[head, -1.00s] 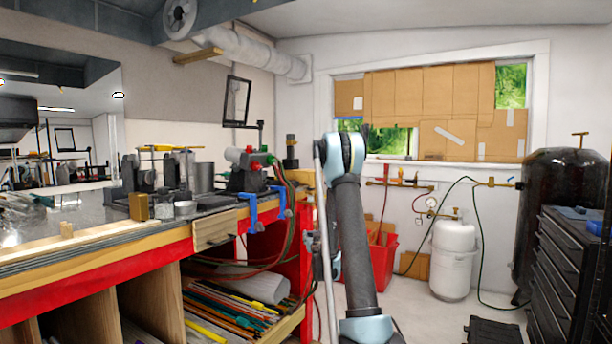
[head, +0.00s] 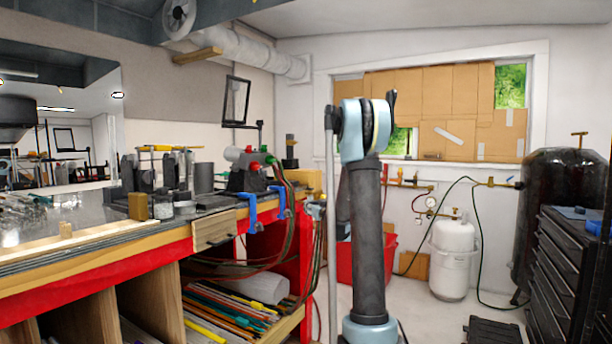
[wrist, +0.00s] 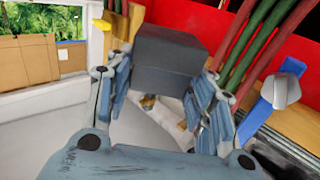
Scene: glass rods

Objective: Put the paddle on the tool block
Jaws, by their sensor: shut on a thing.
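In the wrist view my gripper (wrist: 162,82) is shut on a dark grey, flat-faced thing, which I take to be the paddle (wrist: 170,48). It sits between the two fingers, its broad face toward the camera and its lower part partly hidden. The head view shows my arm upright, but not clearly my gripper or the paddle. On the bench a small brown block (head: 140,206) stands near the front edge. Dark upright blocks (head: 137,176) stand behind it, with a yellow-handled tool (head: 160,148) above them. I cannot tell which is the tool block.
The bench top (head: 100,218) has glassware at the left and a burner with coloured knobs (head: 248,168) at the right end. Blue clamps (head: 251,213) grip its edge. In the wrist view, hoses (wrist: 262,35) and a blue clamp (wrist: 268,105) are close on the right.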

